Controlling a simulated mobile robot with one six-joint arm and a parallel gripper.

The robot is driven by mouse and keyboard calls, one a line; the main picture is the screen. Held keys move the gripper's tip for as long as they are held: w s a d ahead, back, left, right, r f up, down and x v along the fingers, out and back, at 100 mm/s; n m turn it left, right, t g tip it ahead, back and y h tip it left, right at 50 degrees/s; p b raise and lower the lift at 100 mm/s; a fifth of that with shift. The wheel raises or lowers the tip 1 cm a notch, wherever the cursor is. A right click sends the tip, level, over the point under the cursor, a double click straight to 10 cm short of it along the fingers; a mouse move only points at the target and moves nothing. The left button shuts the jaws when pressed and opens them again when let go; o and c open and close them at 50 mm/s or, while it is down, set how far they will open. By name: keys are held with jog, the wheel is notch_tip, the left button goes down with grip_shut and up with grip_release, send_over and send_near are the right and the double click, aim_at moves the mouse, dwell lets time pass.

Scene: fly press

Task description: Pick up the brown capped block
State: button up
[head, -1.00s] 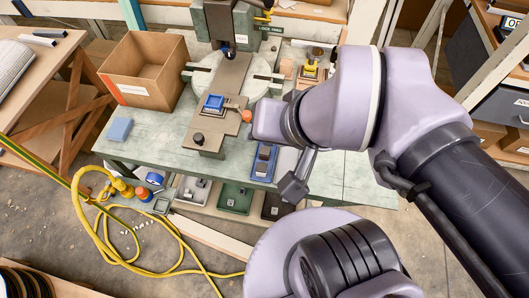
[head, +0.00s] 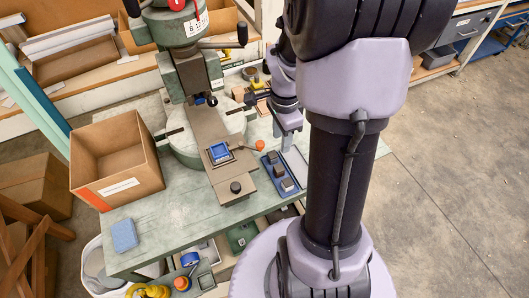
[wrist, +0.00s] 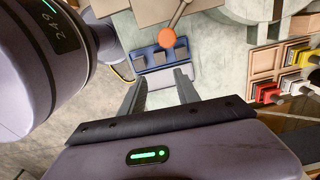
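My gripper (wrist: 160,98) is open and empty in the wrist view, its two dark fingers apart. In the head view my arm partly hides it. Beyond the fingertips, a blue tray (wrist: 168,44) holds several grey blocks (wrist: 160,57). The same tray (head: 268,162) shows beside the press in the head view. At the right of the wrist view are several small capped blocks, among them a red one (wrist: 268,93) and a yellow one (wrist: 313,59). I cannot make out a brown cap for certain.
The green fly press (head: 195,70) stands on the bench (head: 150,220), with a blue piece (head: 219,152) on its slide. An orange-knobbed lever (wrist: 166,38) lies near the tray. A cardboard box (head: 115,165) and a blue sponge-like block (head: 124,235) are at left. A tan compartment tray (wrist: 264,64) is at right.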

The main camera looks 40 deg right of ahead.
jog(key=b, duration=0.4)
send_over(278, 170)
jog(key=f, duration=1)
jog(key=shift+w+d, duration=0.1)
jog(key=shift+d, duration=0.1)
notch_tip(278, 170, down, 6)
jog(key=b, duration=0.2)
jog(key=shift+a+r+b, duration=0.1)
jog(key=shift+a+b, duration=0.05)
jog(key=shift+b, duration=0.15)
jog(key=shift+r, duration=0.1)
jog(key=shift+c, duration=1.1)
grip_shut()
